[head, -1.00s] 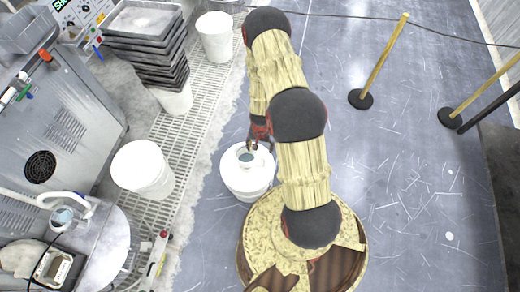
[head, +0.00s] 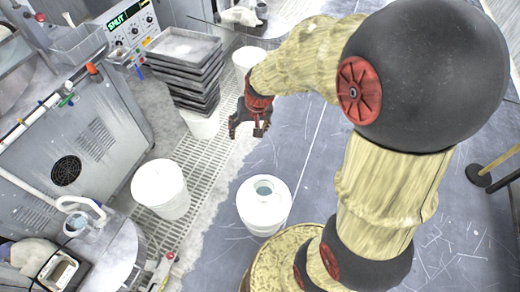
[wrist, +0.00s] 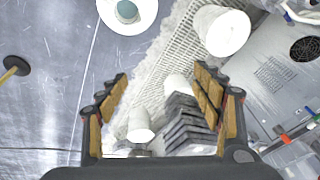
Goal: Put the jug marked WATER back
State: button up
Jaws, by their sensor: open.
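My gripper (head: 247,127) is open and empty, raised in front of the tray stack; its spread fingers frame the wrist view (wrist: 160,78). A white round-topped container (head: 263,212) stands upright on the floor below it, apart from the fingers. A smaller round white piece (head: 264,188) with a blue-grey inside sits at its top; I cannot tell whether this is a jug or a neck. It also shows in the wrist view (wrist: 127,11). A white handled jug (head: 77,222) stands on the round platen at lower left. No WATER marking is readable on either.
White buckets stand on the grating (head: 146,222), one at front (head: 160,192) and one at back (head: 247,62). A dark tray stack (head: 186,62) rests on another bucket (head: 201,124). The grey machine (head: 85,130) stands left. The floor right of the white container is open.

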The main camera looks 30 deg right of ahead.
jog(key=s+a+r+n+t, duration=0.1)
jog(key=s+a+r+n, duration=0.1)
jog(key=s+r, duration=0.6)
jog(key=s+a+r+n+t, duration=0.1)
jog(key=s+a+r, duration=0.3)
jog(key=s+r, duration=0.4)
jog(key=s+n, duration=0.1)
jog(key=s, duration=0.2)
jog(key=shift+a+r, duration=0.3)
jog(key=shift+r, duration=0.1)
jog(key=shift+c, duration=0.8)
